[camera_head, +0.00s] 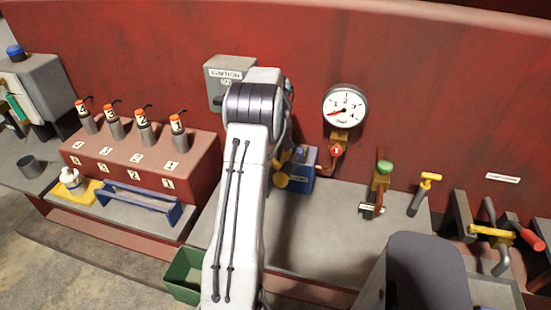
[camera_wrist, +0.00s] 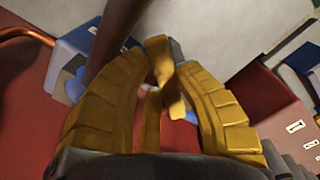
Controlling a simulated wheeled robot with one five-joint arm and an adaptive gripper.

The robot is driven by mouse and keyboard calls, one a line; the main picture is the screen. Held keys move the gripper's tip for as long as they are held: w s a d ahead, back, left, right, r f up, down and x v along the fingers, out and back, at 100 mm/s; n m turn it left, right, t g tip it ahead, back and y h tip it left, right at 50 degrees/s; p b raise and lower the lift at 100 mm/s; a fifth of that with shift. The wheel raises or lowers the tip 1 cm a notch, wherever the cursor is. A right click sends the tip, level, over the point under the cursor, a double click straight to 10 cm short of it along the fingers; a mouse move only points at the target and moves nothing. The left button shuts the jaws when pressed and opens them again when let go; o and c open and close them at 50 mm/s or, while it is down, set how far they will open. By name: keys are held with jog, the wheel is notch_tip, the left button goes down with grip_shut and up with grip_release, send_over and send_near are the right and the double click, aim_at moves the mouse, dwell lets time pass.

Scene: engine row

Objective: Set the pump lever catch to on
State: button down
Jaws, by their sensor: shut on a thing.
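My gripper (camera_wrist: 165,85) has yellow fingers closed together in the wrist view. It is shut on a small part that the fingers mostly hide, apparently the pump lever catch. A bit of grey and blue shows by the fingertips. A dark brown bar (camera_wrist: 118,35) runs behind the left finger. In the head view my gripper (camera_head: 288,172) is at a small blue box (camera_head: 303,172) by the red wall, partly hidden behind my arm. The blue box also shows at the left of the wrist view (camera_wrist: 72,55). I cannot read the catch's position.
A gauge (camera_head: 345,105) is on the red wall, right of my arm. Left are several numbered levers on a red block (camera_head: 140,165), a blue tray (camera_head: 128,203) and a green bin (camera_head: 185,275).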

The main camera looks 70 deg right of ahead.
jog(key=c, duration=0.9)
grip_release()
jog(key=shift+d+r, duration=0.15)
jog(key=shift+r, duration=0.4)
notch_tip(320, 180, up, 4)
jog(key=shift+w+r, duration=0.1)
jog(key=shift+r, duration=1.25)
